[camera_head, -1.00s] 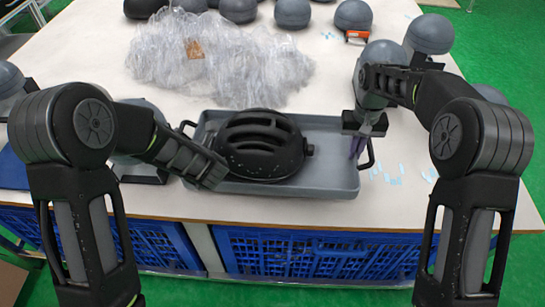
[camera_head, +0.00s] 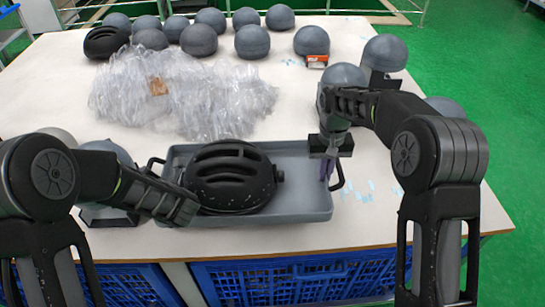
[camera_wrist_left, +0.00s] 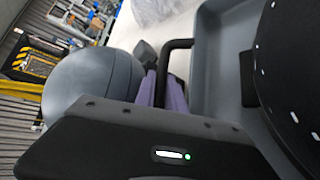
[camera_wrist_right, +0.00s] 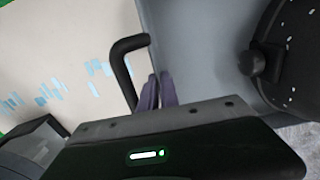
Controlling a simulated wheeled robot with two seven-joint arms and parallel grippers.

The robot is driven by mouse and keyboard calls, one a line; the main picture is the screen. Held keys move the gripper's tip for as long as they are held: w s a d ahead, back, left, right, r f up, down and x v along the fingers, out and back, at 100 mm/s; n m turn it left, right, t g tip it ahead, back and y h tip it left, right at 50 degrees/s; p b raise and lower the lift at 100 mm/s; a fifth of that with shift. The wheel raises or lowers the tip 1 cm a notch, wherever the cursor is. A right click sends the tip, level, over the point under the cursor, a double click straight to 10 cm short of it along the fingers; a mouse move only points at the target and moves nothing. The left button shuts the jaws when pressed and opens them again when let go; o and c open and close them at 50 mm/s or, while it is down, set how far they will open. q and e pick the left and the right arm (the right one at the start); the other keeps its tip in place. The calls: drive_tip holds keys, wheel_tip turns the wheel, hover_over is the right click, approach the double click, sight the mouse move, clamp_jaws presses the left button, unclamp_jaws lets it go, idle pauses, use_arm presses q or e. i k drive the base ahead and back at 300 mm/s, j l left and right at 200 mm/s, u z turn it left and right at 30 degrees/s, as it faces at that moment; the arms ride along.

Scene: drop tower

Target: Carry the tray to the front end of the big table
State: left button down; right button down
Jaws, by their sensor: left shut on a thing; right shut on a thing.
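The grey tray (camera_head: 305,195) is near the table's closest edge and looks level; I cannot tell whether it touches the table. A black slotted helmet (camera_head: 230,178) is inside it. My left gripper (camera_wrist_left: 165,92) is shut at the tray's black left handle (camera_wrist_left: 172,50). In the head view my left arm hides the left fingers.
A heap of clear plastic (camera_head: 185,95) lies behind the tray on the big white table (camera_head: 60,65). Several grey domes stand at the back, including one dome (camera_head: 252,42). An orange-fronted item (camera_head: 317,61) is at the back right. Blue crates (camera_head: 300,280) are below the table.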

sight(350, 36)
drive_tip(key=k+l, duration=0.4)
drive_tip(key=z, duration=2.85)
drive_tip(key=i+z, duration=0.1)
drive_tip(key=i, duration=1.7)
drive_tip(key=i+u, duration=0.45)
drive_tip(key=i, duration=0.2)
drive_tip(key=i+l+u, duration=0.15)
drive_tip(key=i+u, duration=0.3)
drive_tip(key=i, duration=0.2)
drive_tip(key=i+j+u, duration=0.15)
drive_tip(key=i+u, duration=0.2)
drive_tip(key=u, duration=0.15)
drive_tip(key=i+u, duration=0.45)
drive_tip(key=i+l+u, duration=0.1)
drive_tip(key=i+u, duration=0.2)
drive_tip(key=u, duration=0.2)
